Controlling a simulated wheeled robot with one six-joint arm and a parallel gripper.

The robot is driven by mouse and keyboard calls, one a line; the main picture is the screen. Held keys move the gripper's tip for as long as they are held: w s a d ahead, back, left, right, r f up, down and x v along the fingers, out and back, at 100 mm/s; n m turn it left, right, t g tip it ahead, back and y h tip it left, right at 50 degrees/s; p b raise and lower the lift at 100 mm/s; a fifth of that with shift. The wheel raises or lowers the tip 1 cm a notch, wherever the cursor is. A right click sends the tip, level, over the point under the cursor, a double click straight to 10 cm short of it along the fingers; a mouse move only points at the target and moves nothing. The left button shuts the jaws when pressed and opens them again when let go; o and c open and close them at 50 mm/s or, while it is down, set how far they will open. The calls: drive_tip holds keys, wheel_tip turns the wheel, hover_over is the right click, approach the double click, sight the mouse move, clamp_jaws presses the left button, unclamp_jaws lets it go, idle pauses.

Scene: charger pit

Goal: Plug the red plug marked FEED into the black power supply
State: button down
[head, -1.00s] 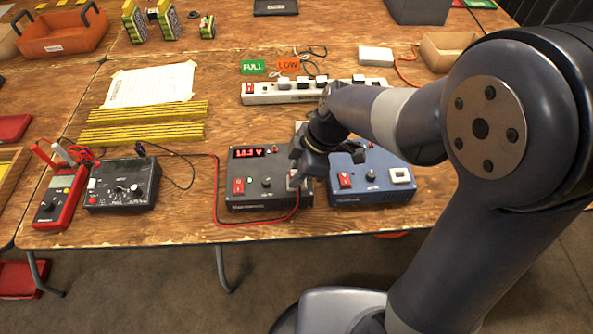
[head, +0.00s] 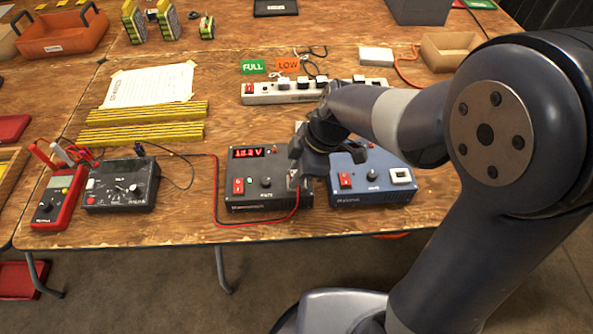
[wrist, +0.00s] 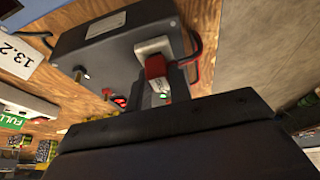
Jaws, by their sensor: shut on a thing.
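The black power supply (head: 240,200) stands near the table's front edge, with a lit red display and a red switch. In the wrist view its dark case (wrist: 110,45) carries a pale socket (wrist: 153,47). The red plug (wrist: 156,68) is up against that socket and looks in line with it; how deep it sits I cannot tell. My gripper (head: 299,174) is at the right end of the supply's front, shut on the red plug. My gripper hides the plug and most of the socket in the head view. The plug's FEED mark is not readable.
A blue power supply (head: 372,187) stands close on the right. A red lead (head: 217,195) curves around the black supply's left and front. A white power strip (head: 275,98) lies behind. A black meter box (head: 122,190) and red multimeter (head: 57,205) are at left.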

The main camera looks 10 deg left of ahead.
drive_tip(key=c, duration=1.2)
unclamp_jaws()
drive_tip(key=shift+o, duration=0.5)
drive_tip(key=shift+o, duration=1)
drive_tip(key=shift+r+p, duration=2.35)
drive_tip(key=shift+r, duration=1.4)
drive_tip(key=shift+f, duration=0.2)
